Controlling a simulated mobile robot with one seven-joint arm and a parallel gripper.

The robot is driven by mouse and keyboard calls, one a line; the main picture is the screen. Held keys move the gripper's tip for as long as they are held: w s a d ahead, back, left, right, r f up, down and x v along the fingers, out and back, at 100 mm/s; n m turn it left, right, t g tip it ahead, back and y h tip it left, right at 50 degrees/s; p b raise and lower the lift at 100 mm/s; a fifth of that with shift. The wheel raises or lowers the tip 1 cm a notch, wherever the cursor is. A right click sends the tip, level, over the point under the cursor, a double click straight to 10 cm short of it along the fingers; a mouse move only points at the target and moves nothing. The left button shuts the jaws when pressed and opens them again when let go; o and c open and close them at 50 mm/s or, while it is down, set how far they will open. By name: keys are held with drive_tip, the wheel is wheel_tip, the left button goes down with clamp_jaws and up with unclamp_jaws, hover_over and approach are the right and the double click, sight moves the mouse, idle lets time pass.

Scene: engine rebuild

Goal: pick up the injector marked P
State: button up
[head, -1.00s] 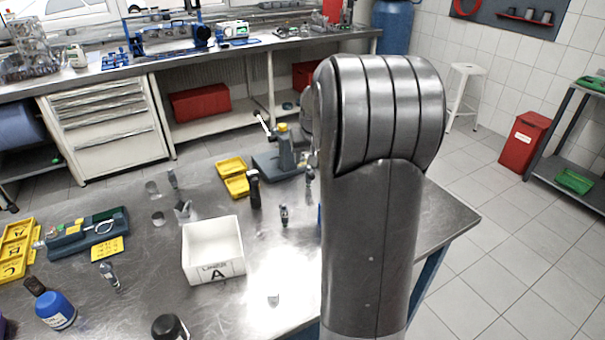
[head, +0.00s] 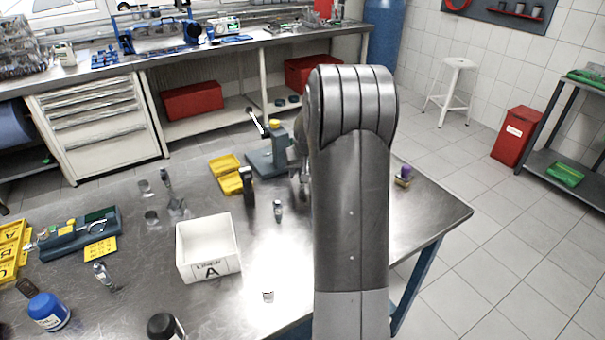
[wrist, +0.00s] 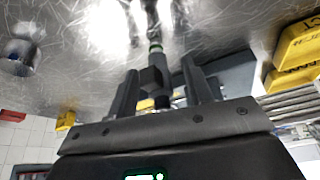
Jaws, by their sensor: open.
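In the wrist view my gripper (wrist: 158,88) is open, its two dark fingers on either side of a dark, slim injector-like part (wrist: 155,68) with a green band. I cannot tell whether the fingers touch it, and no letter P is readable. In the head view my gripper (head: 303,188) is mostly hidden behind my arm, low over the steel table near the grey fixture. Other small injector-like parts stand on the table: one (head: 278,211) left of my arm, one (head: 102,274) at the left and one (head: 166,179) farther back. Their marks are unreadable.
A white bin marked A (head: 188,262) stands mid-table. Yellow trays (head: 226,167), a black bottle-like thing (head: 248,186) and a grey fixture (head: 262,165) are behind it. A purple-topped part (head: 403,176) stands right of my arm. A blue bottle (head: 48,311) is front left.

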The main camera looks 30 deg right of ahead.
drive_tip(key=shift+w+f, duration=0.15)
drive_tip(key=shift+f, duration=0.05)
clamp_jaws()
idle(0.3)
drive_tip(key=shift+r, duration=0.1)
